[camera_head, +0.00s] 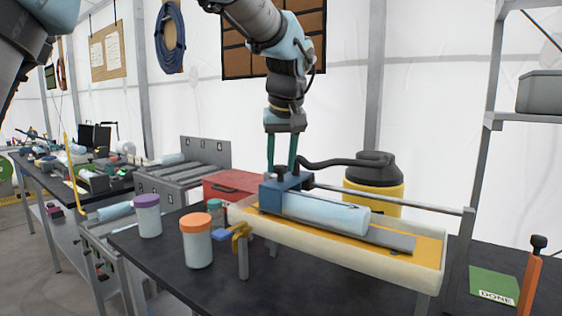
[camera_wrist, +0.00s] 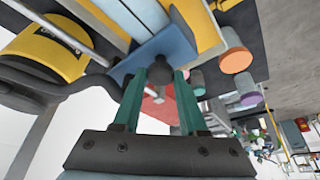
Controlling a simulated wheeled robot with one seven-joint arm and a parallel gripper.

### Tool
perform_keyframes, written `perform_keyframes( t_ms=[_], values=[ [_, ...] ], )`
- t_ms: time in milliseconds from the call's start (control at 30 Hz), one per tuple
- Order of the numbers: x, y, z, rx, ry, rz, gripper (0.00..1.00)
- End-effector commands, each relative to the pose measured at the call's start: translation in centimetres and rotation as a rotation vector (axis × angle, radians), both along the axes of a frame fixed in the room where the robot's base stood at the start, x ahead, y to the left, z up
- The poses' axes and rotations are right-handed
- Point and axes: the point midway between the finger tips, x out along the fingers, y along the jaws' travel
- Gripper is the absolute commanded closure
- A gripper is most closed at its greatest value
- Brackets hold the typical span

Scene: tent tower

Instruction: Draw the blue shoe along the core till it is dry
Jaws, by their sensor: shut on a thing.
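The blue shoe (camera_head: 272,194) sits at the left end of the pale blue core (camera_head: 325,212). The core lies along a long cream tray (camera_head: 345,258) with a yellow bed and a grey strip. My gripper (camera_head: 283,172) points down, its green fingers shut on the dark knob on top of the shoe. In the wrist view the fingers (camera_wrist: 160,78) close around the round knob of the blue shoe (camera_wrist: 172,45), and the core (camera_wrist: 125,18) runs away from it. A hose meets the shoe area. Whether the core's surface is wet cannot be told.
A metal rail (camera_head: 390,198) runs behind the tray. A yellow vacuum (camera_head: 374,182) stands behind it with a dark hose. Orange-lidded (camera_head: 197,240) and purple-lidded (camera_head: 147,215) jars stand left. A green DONE mat (camera_head: 494,285) and an orange upright (camera_head: 530,283) are at right.

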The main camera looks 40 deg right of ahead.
Motion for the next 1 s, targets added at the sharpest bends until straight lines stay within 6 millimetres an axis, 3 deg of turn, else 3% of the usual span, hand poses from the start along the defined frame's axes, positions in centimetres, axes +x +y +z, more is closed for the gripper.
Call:
perform_keyframes(
  t_ms=[300, 533, 800, 833, 1000],
  values=[
    [0.1, 0.0, 0.0, 0.000, 0.000, 0.001, 1.00],
    [1.8, 0.5, 0.1, -0.001, -0.001, 0.003, 1.00],
    [2.1, 0.5, 0.1, -0.001, -0.004, 0.003, 1.00],
    [2.1, 0.5, 0.1, -0.001, -0.005, 0.003, 0.55],
    [2.0, 0.5, 0.1, -0.001, -0.003, 0.003, 0.36]
  ],
)
